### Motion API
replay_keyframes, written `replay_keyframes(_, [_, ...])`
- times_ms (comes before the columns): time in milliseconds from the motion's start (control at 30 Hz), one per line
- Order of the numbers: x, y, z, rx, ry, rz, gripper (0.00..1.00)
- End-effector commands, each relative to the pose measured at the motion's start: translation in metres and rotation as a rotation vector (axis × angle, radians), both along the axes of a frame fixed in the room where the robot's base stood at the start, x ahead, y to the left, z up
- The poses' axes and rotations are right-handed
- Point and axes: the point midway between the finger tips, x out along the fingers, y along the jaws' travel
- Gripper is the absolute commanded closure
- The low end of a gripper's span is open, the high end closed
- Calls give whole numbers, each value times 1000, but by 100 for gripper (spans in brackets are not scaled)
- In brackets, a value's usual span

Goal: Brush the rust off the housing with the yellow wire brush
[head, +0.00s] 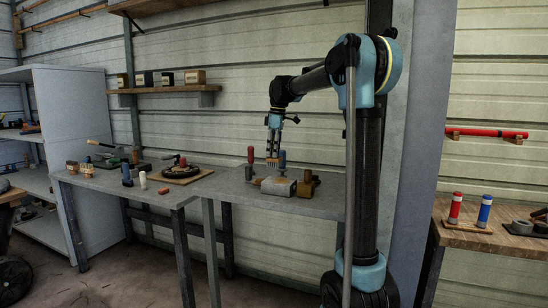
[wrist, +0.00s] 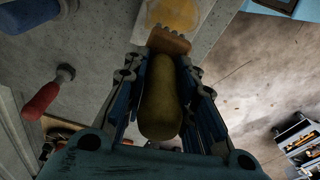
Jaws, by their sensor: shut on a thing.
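My gripper (head: 273,140) points down over the right-hand bench and is shut on the yellow wire brush. In the wrist view the brush's dull yellow handle (wrist: 160,100) lies between the fingers (wrist: 162,95), with the brown brush head (wrist: 168,41) beyond them. In the head view the brush end (head: 272,161) hangs over the grey housing (head: 278,187), which lies near the bench front. In the wrist view a pale surface with an orange-yellow rust patch (wrist: 175,13) shows just past the bristles. I cannot tell whether the bristles touch it.
A red-handled tool (head: 250,155) and a blue-handled one (head: 282,158) stand close to the gripper. A brown block (head: 308,184) sits at the housing's right. The left bench (head: 100,180) holds several tools and a round item on a board (head: 182,172).

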Motion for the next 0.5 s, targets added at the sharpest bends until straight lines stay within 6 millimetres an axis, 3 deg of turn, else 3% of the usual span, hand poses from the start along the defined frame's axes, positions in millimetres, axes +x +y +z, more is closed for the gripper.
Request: replay_keyframes(500, [0,0,-42,0,0,0,100])
